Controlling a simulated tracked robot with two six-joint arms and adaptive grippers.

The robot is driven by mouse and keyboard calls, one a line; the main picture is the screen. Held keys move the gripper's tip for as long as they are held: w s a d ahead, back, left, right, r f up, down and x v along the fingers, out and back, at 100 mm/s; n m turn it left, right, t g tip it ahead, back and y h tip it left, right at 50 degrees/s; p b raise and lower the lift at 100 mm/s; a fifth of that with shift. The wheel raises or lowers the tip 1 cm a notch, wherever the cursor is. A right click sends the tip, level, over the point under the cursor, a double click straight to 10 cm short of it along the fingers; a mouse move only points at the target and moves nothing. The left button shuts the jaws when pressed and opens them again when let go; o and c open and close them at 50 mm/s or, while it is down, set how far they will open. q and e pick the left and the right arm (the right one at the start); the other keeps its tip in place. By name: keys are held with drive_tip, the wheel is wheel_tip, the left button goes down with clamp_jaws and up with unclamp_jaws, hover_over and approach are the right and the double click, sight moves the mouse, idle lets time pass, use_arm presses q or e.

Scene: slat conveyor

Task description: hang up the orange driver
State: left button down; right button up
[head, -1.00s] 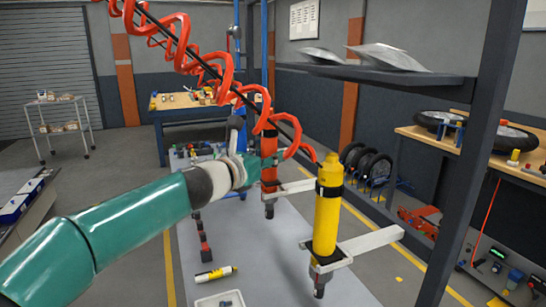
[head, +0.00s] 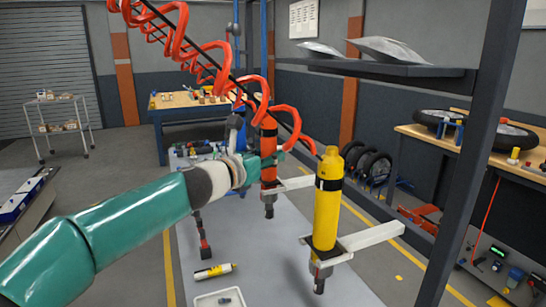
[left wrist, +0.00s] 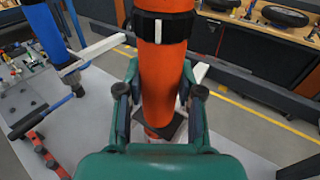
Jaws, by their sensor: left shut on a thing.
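The orange driver (head: 268,174) hangs upright with a black band around its upper part, in the middle of the head view. My left gripper (head: 268,161) is shut on its body. In the left wrist view, the orange driver (left wrist: 160,75) stands between both fingers of the gripper (left wrist: 160,103). A white holder arm (head: 297,184) reaches to the driver from the right, and the same holder (left wrist: 198,76) shows partly behind it in the wrist view. I cannot tell whether the driver is seated in the holder. My right gripper is not in view.
A yellow driver (head: 327,213) sits upright in its holder (head: 370,238), to the right and nearer. A blue driver (left wrist: 46,35) stands at left in the wrist view. A coiled red hose (head: 215,60) hangs overhead. A white tray (head: 219,299) lies below.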

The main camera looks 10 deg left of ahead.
use_arm(q)
drive_tip(key=shift+f+b, duration=0.2)
drive_tip(key=shift+b, duration=0.2)
idle(0.8)
drive_tip(key=c, duration=0.7)
unclamp_jaws()
drive_tip(key=shift+s, duration=0.1)
drive_tip(key=shift+f, duration=0.15)
drive_tip(key=v, duration=1.2)
